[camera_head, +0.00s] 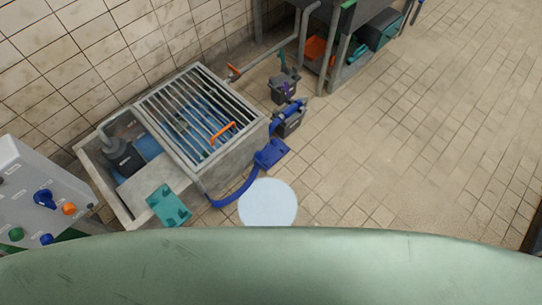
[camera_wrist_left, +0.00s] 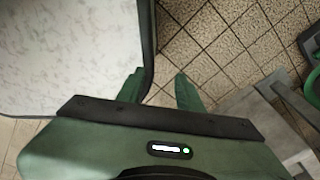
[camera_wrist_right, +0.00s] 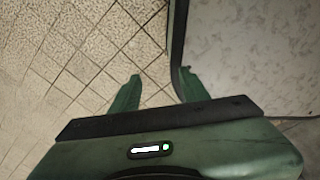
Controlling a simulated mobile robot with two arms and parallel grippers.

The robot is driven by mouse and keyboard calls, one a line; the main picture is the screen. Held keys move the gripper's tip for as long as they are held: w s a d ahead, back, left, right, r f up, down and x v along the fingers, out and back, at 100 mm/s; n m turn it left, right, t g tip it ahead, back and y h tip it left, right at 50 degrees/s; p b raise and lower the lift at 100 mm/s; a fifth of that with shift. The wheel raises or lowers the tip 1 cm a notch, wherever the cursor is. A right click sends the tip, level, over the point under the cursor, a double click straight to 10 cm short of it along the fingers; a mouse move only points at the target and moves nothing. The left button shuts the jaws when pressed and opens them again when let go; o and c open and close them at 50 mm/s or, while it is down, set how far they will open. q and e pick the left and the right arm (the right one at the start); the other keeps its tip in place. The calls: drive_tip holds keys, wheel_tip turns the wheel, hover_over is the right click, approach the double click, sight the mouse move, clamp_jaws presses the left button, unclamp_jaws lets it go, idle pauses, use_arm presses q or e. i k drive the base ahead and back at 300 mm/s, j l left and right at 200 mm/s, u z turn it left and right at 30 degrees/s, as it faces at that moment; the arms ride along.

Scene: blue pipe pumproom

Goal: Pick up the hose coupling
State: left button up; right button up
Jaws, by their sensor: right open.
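A blue fitting (camera_head: 271,153) lies on the floor at the end of a curved blue hose (camera_head: 237,194), right of the grated tank in the head view. It may be the hose coupling, but it is too small to be sure. Neither gripper shows in the head view. My left gripper (camera_wrist_left: 158,90) is open and empty, its two green fingers apart above the tiled floor. My right gripper (camera_wrist_right: 158,88) is also open and empty above tiles. Neither wrist view shows the blue fitting.
A concrete tank with a metal grate (camera_head: 200,112) stands by the tiled wall. A grey control panel (camera_head: 38,192) is at left. A pale round disc (camera_head: 268,204), a teal piece (camera_head: 169,205) and dark containers (camera_head: 284,88) are nearby. The floor (camera_head: 430,130) at right is clear.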

sight(291, 108)
drive_tip(key=i+l, duration=0.75)
